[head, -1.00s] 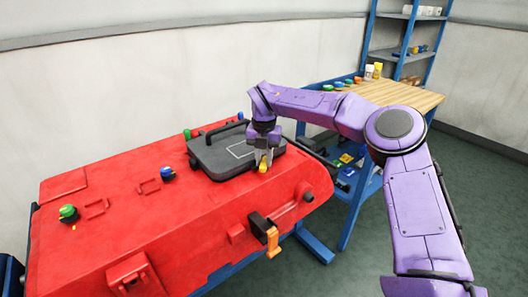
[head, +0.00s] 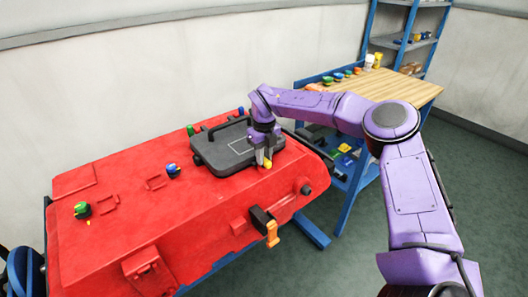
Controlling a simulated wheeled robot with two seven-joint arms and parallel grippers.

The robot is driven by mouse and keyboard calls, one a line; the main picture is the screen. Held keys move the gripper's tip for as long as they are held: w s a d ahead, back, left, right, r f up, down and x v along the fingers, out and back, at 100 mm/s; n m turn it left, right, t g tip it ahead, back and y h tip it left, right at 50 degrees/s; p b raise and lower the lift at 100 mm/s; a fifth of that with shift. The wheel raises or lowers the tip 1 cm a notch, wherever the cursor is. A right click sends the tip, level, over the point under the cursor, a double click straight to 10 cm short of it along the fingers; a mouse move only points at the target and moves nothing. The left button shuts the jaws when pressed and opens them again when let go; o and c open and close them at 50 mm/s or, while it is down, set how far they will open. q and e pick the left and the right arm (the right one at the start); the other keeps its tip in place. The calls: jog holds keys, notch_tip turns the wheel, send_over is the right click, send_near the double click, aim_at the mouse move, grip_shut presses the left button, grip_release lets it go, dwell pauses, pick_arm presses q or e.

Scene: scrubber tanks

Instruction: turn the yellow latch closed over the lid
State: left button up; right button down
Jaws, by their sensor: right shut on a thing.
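The yellow latch (head: 268,163) is at the front right edge of the dark grey lid (head: 222,158), which lies flat on the red tank (head: 130,205). The lid has a black handle along its far side and a pale outline on top. My right gripper (head: 265,157) points down at the lid's right corner and is shut on the yellow latch. The fingers hide part of the latch, so I cannot tell how far it reaches over the lid. My left gripper is not in view.
Green (head: 82,209) and blue (head: 173,170) knobs stand on the tank left of the lid. An orange-handled valve (head: 272,234) sticks out from the tank's front. A wooden-topped bench (head: 395,88) with small coloured items stands behind right, before a blue shelf (head: 408,40).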

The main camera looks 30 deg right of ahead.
jog(key=shift+r+n, duration=0.1)
jog(key=shift+n, duration=0.3)
jog(key=c, duration=1.2)
grip_release()
jog(key=shift+c, duration=0.2)
notch_tip(320, 180, up, 10)
jog(key=shift+r+b, duration=0.25)
jog(key=shift+b, duration=0.05)
jog(key=shift+f, duration=0.1)
